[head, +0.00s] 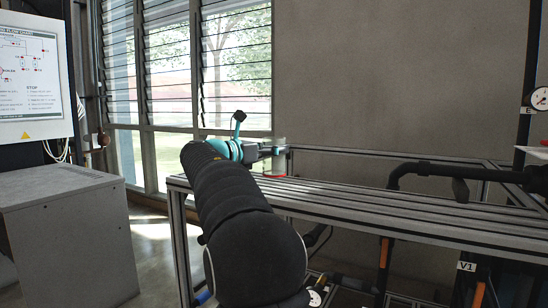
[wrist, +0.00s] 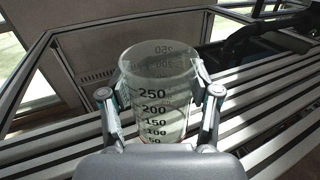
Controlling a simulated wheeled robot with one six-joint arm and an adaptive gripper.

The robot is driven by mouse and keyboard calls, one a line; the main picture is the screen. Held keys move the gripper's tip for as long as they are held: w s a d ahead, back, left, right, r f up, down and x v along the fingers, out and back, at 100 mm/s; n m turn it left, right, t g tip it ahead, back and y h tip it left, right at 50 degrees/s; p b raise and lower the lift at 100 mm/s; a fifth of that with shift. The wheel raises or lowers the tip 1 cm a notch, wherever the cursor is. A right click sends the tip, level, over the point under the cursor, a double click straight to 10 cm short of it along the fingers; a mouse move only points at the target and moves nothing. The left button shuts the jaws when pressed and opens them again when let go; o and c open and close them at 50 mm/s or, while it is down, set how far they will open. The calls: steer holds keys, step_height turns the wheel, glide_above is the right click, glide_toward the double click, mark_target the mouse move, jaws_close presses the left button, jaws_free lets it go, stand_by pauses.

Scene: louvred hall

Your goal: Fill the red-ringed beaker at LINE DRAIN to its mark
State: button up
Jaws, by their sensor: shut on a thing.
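The clear beaker (wrist: 155,75) stands upright between the two fingers of my gripper (wrist: 160,96) in the wrist view. Its black scale shows 50 to 250, and a trace of red shows low on it. In the head view the beaker (head: 280,158) is at the far left end of the slatted bench (head: 370,200), with its red ring at the bottom. My gripper (head: 265,152) is shut on it from the left. I cannot tell whether its base touches the slats. I see no clear liquid level in it. No LINE DRAIN label is readable.
A black pipe (head: 440,170) runs above the bench's right part. A V1 tag (head: 466,266) hangs below, and a gauge (head: 539,98) is at the right edge. A grey cabinet (head: 70,230) and flow chart board (head: 35,75) stand left. The middle slats are bare.

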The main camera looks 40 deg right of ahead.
steer(key=shift+f+p, duration=0.4)
steer(key=shift+f, duration=0.6)
steer(key=shift+f, duration=0.15)
steer(key=o, duration=1.3)
steer(key=shift+c, duration=0.2)
steer(key=shift+f+b, duration=0.25)
steer(key=shift+b, duration=0.45)
steer(key=a, duration=1.3)
steer(key=shift+a+r, duration=0.2)
steer(key=shift+a, duration=0.2)
